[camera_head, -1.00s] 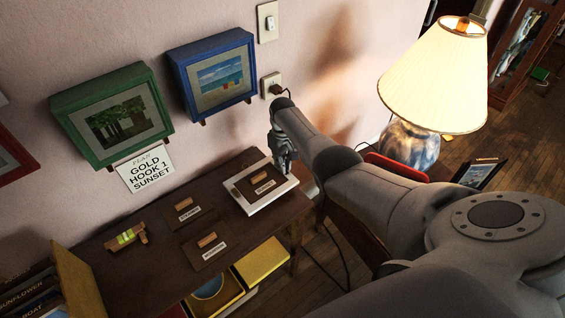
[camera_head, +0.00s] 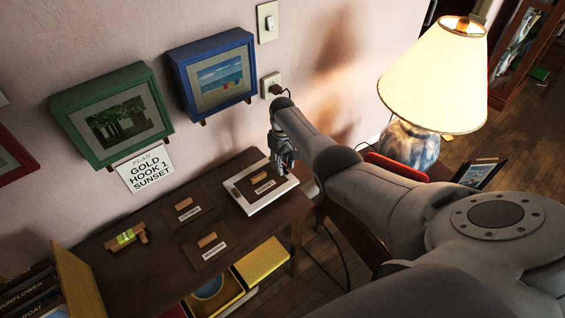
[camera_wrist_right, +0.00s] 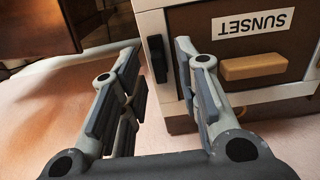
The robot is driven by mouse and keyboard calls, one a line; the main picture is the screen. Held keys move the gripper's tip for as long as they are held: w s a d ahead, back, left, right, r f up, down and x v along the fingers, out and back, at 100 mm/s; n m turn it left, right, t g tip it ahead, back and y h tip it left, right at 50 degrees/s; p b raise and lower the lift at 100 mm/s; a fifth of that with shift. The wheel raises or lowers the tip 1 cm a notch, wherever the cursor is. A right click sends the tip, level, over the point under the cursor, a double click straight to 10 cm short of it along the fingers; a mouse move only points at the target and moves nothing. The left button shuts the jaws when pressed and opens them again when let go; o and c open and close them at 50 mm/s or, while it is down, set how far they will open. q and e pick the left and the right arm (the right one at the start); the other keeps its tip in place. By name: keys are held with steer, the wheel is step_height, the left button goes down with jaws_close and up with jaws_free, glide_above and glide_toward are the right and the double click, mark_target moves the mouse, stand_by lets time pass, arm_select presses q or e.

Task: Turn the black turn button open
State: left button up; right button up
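The black turn button (camera_wrist_right: 157,60) stands upright on the white frame of the SUNSET box, at the left edge of its brown door (camera_wrist_right: 235,45), in the right wrist view. My right gripper (camera_wrist_right: 160,47) is open, with one finger on each side of the button; I cannot tell whether either finger touches it. In the head view my right gripper (camera_head: 282,155) is at the back of the white-framed SUNSET box (camera_head: 258,208), and the button is hidden there. My left gripper is not in view.
The dark table (camera_head: 130,275) also bears two brown panels with wooden handles (camera_head: 207,240) and a small wooden piece with a yellow-green vial (camera_head: 126,238). Framed pictures (camera_head: 212,75) hang on the wall behind. A lit lamp (camera_head: 435,75) stands right of my arm.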

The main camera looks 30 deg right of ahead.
steer(key=shift+r, duration=0.1)
step_height(320, 180, up, 12)
stand_by(0.6)
stand_by(0.4)
